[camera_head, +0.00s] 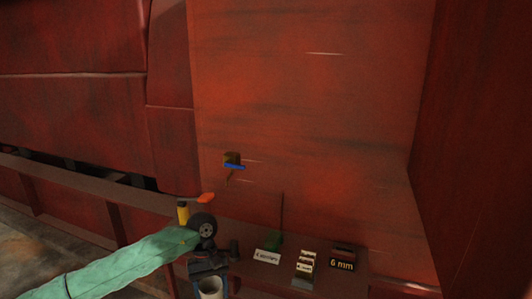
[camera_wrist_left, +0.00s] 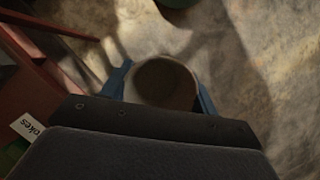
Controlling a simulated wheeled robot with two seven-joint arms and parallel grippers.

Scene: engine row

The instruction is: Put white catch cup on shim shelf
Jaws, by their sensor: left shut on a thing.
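The white catch cup (camera_head: 210,287) is upright at the bottom of the head view, left of the shelf's front edge. My left gripper (camera_head: 211,281) is shut on it, with a blue finger on each side. The left wrist view looks down on the cup's round, shaded mouth (camera_wrist_left: 164,83) between the blue fingers. The brown shelf (camera_head: 340,285) along the red wall carries a block labelled 6 mm (camera_head: 342,258), which suggests the shim shelf. The cup appears apart from it. My right gripper is not in view.
A white label card (camera_head: 266,257), a green item (camera_head: 274,240) with a thin upright rod and a stack of pale labelled pieces (camera_head: 304,264) occupy the shelf. A small blue-edged bracket (camera_head: 234,165) is on the wall. A yellow item (camera_head: 183,212) stands near my wrist.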

